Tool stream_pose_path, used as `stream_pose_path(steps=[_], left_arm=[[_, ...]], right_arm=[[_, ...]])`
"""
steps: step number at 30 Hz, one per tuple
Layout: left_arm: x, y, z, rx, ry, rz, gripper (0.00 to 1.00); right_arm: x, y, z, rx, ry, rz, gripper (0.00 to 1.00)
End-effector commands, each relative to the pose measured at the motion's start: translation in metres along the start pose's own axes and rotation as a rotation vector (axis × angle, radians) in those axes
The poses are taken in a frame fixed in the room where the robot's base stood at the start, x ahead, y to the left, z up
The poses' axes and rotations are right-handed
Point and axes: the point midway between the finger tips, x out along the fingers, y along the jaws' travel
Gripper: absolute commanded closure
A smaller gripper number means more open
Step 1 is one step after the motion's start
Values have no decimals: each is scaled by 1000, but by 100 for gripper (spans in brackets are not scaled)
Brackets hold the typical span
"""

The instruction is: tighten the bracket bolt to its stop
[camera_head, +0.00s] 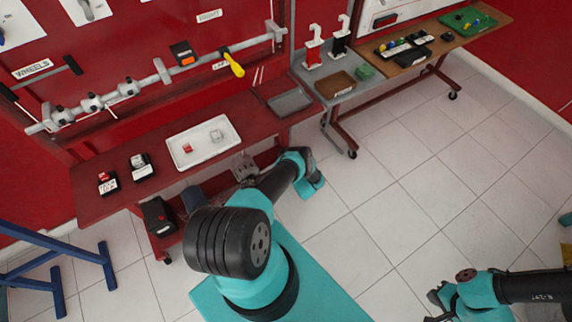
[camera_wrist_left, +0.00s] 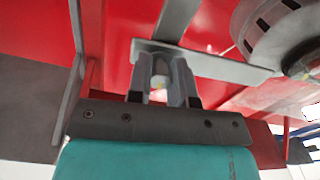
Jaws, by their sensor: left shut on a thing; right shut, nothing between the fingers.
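In the left wrist view, my left gripper (camera_wrist_left: 163,82) has its two fingers close together, with a small pale part between them that looks like the bracket bolt (camera_wrist_left: 160,83). Its head is mostly hidden by the fingers. A grey flat bracket (camera_wrist_left: 215,67) runs across just beyond the fingertips. In the head view my left arm reaches to the red bench's front edge, and I cannot make out its fingertips there. My right gripper (camera_head: 433,304) is low at the right in the head view, shut and empty over the floor, far from the bench.
The red bench (camera_head: 100,205) carries a white tray (camera_head: 180,160) and a grey tray (camera_head: 290,103). A wooden-topped table (camera_head: 470,40) stands at the back right. The tiled floor (camera_head: 430,180) is open.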

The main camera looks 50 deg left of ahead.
Motion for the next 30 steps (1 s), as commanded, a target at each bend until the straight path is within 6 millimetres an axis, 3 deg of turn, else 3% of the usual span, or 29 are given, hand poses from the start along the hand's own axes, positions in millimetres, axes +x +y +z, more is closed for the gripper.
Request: stream_pose_path(steps=[9,24,25,30], left_arm=[[-1,0,0,151,-1,0,100],[-1,0,0,178,-1,0,100],[-1,0,0,178,-1,0,79],[0,0,0,177,-1,0,63]], right_arm=[[0,0,0,0,0,0,100],[0,0,0,0,0,0,100],[0,0,0,0,0,0,100],[0,0,0,0,0,0,100]])
